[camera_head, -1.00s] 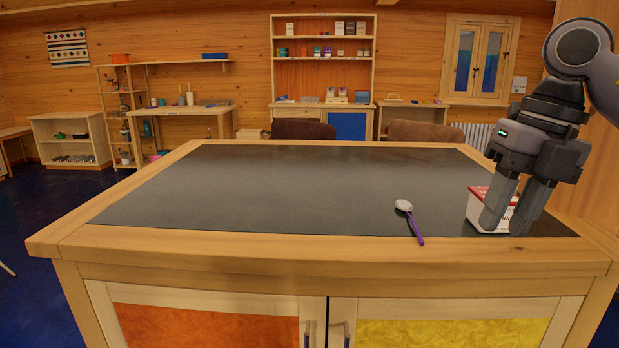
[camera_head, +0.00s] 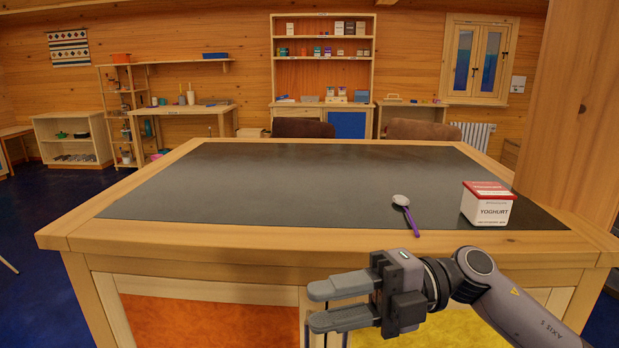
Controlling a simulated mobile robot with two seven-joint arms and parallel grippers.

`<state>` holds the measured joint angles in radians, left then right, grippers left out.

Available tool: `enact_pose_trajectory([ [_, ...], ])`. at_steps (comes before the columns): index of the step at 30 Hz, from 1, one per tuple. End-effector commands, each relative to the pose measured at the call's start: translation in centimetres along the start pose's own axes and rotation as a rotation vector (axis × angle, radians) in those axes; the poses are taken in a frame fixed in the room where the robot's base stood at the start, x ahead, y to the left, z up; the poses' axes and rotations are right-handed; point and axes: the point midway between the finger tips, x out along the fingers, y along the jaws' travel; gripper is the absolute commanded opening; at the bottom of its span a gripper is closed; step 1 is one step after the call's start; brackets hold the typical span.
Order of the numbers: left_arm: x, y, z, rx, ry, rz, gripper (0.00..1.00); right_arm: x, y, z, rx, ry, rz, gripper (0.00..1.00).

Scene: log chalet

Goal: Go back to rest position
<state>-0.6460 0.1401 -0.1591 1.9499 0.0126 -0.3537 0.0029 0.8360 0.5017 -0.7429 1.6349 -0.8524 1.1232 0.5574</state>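My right gripper (camera_head: 312,305) is in front of the table's front edge, low in the head view. Its two fingers point left with a gap between them, and nothing is between them. A white yoghurt box (camera_head: 487,206) with a red top stands upright on the dark table surface at the right, apart from the gripper. A spoon (camera_head: 408,214) with a purple handle and a pale bowl lies to the left of the box. My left gripper is not in view.
The wooden table (camera_head: 180,237) has a dark inlaid top (camera_head: 290,185), mostly bare at the left and middle. Orange and yellow cupboard doors are below. Two chairs (camera_head: 302,128) stand behind it. A wooden post (camera_head: 577,130) rises at the right.

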Motion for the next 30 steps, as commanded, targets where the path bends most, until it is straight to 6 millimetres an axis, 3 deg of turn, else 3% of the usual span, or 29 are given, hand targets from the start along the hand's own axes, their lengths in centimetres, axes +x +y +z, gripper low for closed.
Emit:
enact_pose_trajectory([
  [5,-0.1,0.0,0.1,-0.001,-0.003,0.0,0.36,0.3,-0.7,0.9,0.127,-0.118,0.334,0.34],
  [10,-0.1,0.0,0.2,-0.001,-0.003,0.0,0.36,-1.5,-2.7,2.6,0.281,-0.295,0.602,0.34],
  [14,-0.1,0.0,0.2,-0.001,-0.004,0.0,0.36,-3.8,-5.7,3.8,0.424,-0.464,0.772,0.34],
  [17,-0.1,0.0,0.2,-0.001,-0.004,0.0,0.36,-5.8,-9.0,4.3,0.548,-0.608,0.878,0.34],
  [23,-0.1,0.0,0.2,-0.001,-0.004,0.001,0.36,-9.8,-18.0,3.5,0.831,-0.922,1.018,0.34],
  [26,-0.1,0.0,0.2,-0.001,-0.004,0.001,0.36,-11.4,-23.2,1.8,0.99,-1.084,1.052,0.34],
  [30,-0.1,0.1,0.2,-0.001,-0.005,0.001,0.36,-13.0,-30.7,-2.2,1.221,-1.302,1.055,0.34],
])
